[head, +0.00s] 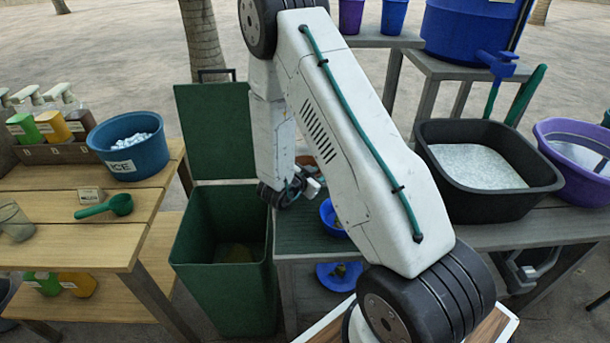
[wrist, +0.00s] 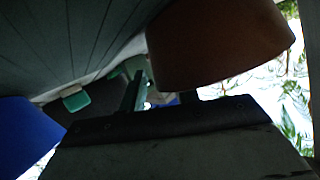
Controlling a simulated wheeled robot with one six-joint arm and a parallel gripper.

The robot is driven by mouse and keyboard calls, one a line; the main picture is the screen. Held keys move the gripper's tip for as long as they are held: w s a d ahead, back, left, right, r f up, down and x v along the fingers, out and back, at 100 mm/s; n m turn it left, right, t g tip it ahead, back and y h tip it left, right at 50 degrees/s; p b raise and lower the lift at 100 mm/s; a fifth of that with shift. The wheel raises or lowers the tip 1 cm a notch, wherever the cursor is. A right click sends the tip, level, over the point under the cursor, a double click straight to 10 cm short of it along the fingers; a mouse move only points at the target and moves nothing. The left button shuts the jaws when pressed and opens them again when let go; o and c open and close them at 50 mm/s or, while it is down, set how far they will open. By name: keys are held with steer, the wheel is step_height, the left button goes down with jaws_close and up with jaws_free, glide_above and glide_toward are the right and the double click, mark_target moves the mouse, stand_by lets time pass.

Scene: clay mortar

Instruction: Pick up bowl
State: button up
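A brown, rounded bowl-like thing (wrist: 215,45) fills the upper right of the wrist view, very close to the camera. My gripper (wrist: 160,88) shows there with its fingers apart; the left finger stands clear in the dark, and the right one is mostly hidden by the brown thing. I see nothing clamped between them, and cannot tell whether a finger touches the bowl. In the head view a blue bowl (head: 330,217) sits on the dark green slatted bench, partly covered by my arm.
An open green bin (head: 232,250) stands left of the bench (head: 300,240). A lower blue dish (head: 340,277) sits beneath it. A black tub (head: 485,165) and purple bowl (head: 580,160) are at right. A blue ice tub (head: 130,146) and green scoop (head: 106,207) are on wooden shelves at left.

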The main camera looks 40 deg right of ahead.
steer(key=shift+d, duration=0.15)
steer(key=shift+c, duration=0.3)
jaws_close()
